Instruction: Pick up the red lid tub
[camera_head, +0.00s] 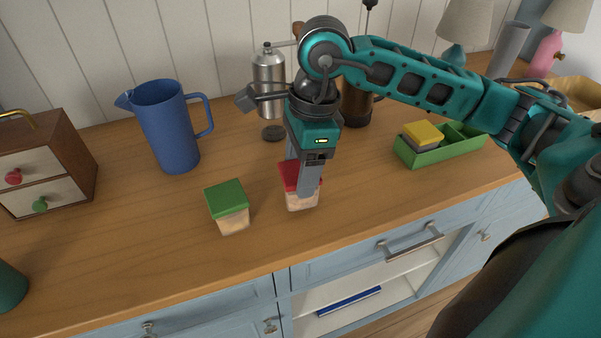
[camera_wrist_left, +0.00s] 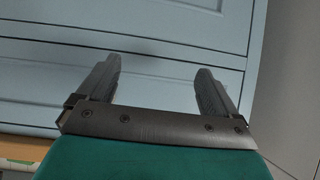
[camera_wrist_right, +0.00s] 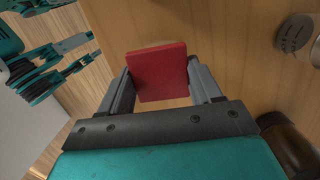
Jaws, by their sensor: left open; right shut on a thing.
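The red lid tub (camera_head: 301,203) stands on the wooden counter, its red lid partly hidden behind my right gripper's fingers. My right gripper (camera_head: 304,182) points down from above and is shut on the tub, one finger on each side. In the right wrist view the red lid (camera_wrist_right: 158,72) sits between the two fingers (camera_wrist_right: 163,88). I cannot tell whether the tub has left the counter. My left gripper (camera_wrist_left: 158,85) is open and empty in the left wrist view, in front of a pale blue cabinet front; it does not show in the head view.
A green lid tub (camera_head: 229,207) stands just left of the red one. A blue pitcher (camera_head: 168,126) and a small drawer box (camera_head: 45,165) are further left. A metal grinder (camera_head: 269,82) stands behind. A green divided tray (camera_head: 440,151) with a yellow lid tub (camera_head: 422,135) is at right.

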